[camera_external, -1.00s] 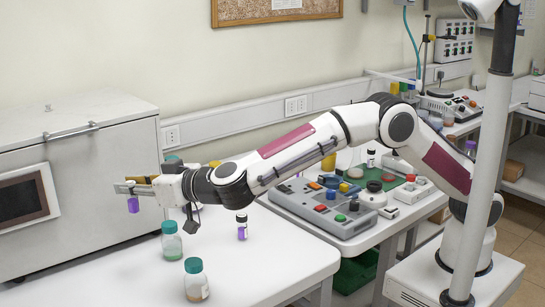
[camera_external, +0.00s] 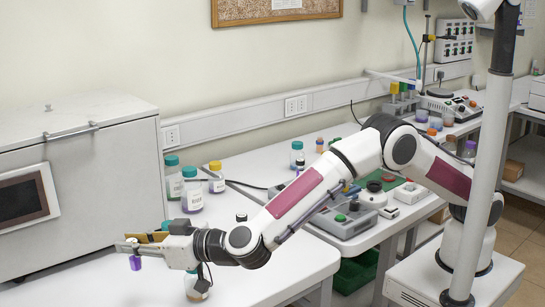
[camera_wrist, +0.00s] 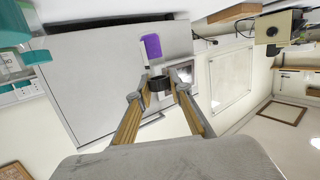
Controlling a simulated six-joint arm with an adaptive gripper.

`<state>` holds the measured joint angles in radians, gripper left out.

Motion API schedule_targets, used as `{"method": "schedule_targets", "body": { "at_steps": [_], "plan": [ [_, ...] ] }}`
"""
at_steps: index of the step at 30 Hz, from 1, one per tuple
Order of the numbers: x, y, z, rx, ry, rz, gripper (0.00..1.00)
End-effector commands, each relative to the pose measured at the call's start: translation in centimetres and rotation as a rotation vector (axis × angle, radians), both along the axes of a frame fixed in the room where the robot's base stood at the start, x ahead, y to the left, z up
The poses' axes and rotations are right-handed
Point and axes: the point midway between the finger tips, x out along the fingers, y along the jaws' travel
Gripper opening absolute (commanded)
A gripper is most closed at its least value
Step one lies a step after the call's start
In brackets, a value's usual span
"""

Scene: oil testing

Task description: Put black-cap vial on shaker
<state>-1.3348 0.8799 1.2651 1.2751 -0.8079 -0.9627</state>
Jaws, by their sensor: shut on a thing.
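My gripper (camera_external: 132,244) is shut on a black-cap vial with a purple label (camera_external: 135,262). It holds the vial at the left, in front of the white box-shaped unit. In the wrist view the black cap (camera_wrist: 158,83) sits between the fingertips and the purple label (camera_wrist: 151,47) shows beyond it. A white device with a dark round top (camera_external: 374,187) stands at the right of the bench; I cannot tell for sure that it is the shaker. Another black cap (camera_external: 240,217) shows just behind my arm, its vial mostly hidden.
Teal-cap bottles (camera_external: 192,190) and a yellow-cap bottle (camera_external: 216,178) stand behind my gripper. A further bottle (camera_external: 197,288) is partly hidden below my wrist. The white box-shaped unit (camera_external: 90,190) fills the left.

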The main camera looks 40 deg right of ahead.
Motion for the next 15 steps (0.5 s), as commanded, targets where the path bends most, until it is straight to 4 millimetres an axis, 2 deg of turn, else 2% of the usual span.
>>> {"method": "schedule_targets", "body": {
  "at_steps": [5,15],
  "plan": [
    [0.0,0.0,-1.4,-0.003,-0.001,0.000,0.02],
    [0.0,0.0,-5.6,-0.002,0.000,0.000,0.02]
  ]
}}
